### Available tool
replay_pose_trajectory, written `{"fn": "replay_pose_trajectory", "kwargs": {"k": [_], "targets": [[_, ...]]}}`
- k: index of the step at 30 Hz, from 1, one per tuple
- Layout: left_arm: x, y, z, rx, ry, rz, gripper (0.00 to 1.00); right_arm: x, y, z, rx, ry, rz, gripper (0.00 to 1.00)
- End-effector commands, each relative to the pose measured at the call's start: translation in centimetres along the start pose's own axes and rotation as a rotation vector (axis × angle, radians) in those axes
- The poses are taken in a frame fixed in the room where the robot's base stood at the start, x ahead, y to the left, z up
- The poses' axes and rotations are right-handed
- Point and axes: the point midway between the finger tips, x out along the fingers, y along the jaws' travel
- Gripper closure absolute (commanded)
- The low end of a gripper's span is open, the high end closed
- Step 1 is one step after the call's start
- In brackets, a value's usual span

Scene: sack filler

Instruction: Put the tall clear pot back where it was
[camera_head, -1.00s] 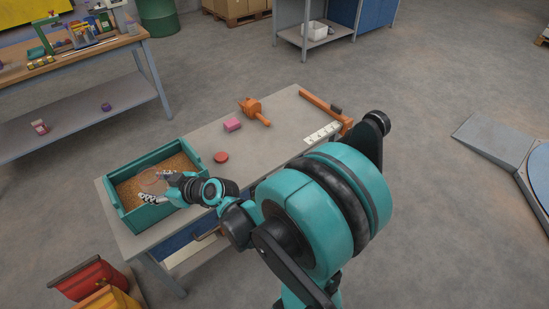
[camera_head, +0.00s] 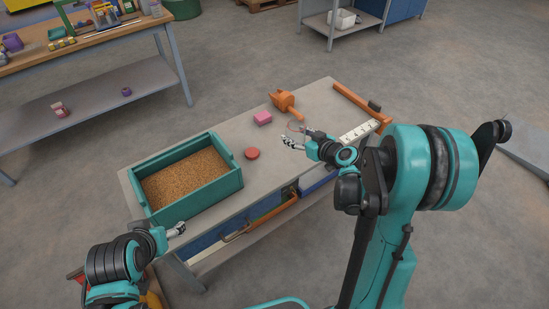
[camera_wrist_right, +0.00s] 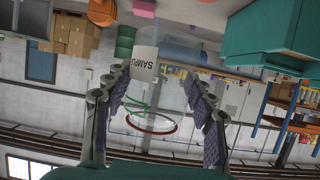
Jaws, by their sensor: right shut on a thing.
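The tall clear pot (camera_wrist_right: 147,62) shows in the right wrist view, see-through, with a white label and a red ring at one end. My right gripper (camera_wrist_right: 155,74) is shut on it, one finger on each side. In the head view the pot (camera_head: 296,127) is faint, with a thin reddish rim. There my right gripper (camera_head: 297,140) is over the right half of the table, in front of the orange tool; whether the pot touches the tabletop is unclear. My left gripper (camera_head: 176,230) is near the table's front left edge, too small to read its fingers.
A teal bin (camera_head: 222,187) of brown grain stands on the table's left.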

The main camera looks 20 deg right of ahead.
Motion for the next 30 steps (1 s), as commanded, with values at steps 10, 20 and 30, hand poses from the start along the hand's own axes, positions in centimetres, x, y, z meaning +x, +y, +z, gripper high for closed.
{"fn": "replay_pose_trajectory", "kwargs": {"k": [10,20,30], "targets": [[1.6,0.0,1.1,0.000,0.000,0.000,0.30,4.1,4.9,5.0,-0.011,0.009,-0.019,0.76],[3.9,0.0,2.7,0.000,0.000,0.000,0.30,11.7,1.2,6.8,-0.014,0.009,-0.023,0.76],[4.9,0.0,3.4,0.000,0.000,0.000,0.30,15.6,-0.5,7.5,-0.011,0.009,-0.018,0.76]]}}
